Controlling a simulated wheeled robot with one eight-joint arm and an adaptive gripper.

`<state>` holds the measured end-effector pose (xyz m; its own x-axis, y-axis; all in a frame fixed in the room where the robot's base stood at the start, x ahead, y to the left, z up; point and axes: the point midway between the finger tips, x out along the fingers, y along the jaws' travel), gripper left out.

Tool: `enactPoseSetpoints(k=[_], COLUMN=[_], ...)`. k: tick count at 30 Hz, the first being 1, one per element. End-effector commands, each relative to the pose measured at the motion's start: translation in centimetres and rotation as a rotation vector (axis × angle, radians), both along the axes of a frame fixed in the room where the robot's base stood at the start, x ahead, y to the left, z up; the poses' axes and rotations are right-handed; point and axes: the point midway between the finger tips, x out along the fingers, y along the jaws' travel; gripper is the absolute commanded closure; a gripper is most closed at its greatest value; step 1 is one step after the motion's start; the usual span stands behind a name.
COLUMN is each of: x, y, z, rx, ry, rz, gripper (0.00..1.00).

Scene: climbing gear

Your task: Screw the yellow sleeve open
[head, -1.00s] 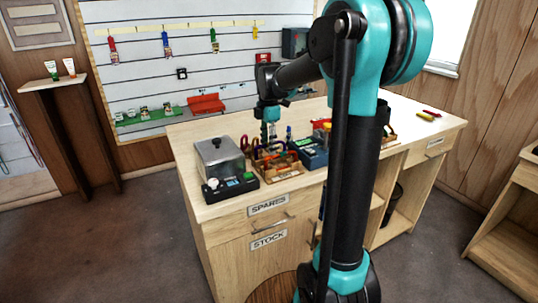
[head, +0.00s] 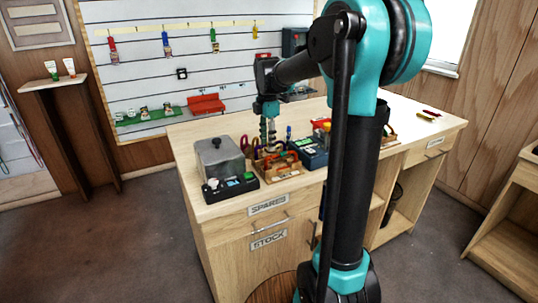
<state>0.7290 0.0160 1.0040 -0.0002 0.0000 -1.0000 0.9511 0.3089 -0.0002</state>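My gripper (head: 268,138) points down over the wooden rack (head: 283,175) on the workbench. The rack holds several small coloured carabiners, among them a red one (head: 276,161) and a purple one (head: 246,145). At this size I cannot make out a yellow sleeve on any of them. The fingers are too small to show whether they are open, shut or holding something. My arm's large links cover part of the bench to the right of the rack.
A grey metal box (head: 220,160) and a black device (head: 230,188) stand left of the rack. A dark blue box (head: 312,153) stands right of it. Red and yellow items (head: 429,114) lie at the bench's right end.

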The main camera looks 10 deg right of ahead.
Motion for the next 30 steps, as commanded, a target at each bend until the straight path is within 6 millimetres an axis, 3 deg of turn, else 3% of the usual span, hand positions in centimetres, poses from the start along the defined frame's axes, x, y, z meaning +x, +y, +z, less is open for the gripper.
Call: enactPoseSetpoints(k=[23, 30], x=[0.0, -1.0], y=[0.0, -0.3], z=[1.4, 1.4], rx=[0.000, 0.000], ry=[-0.001, -0.001], rz=[0.000, -0.001], gripper=[0.62, 0.62])
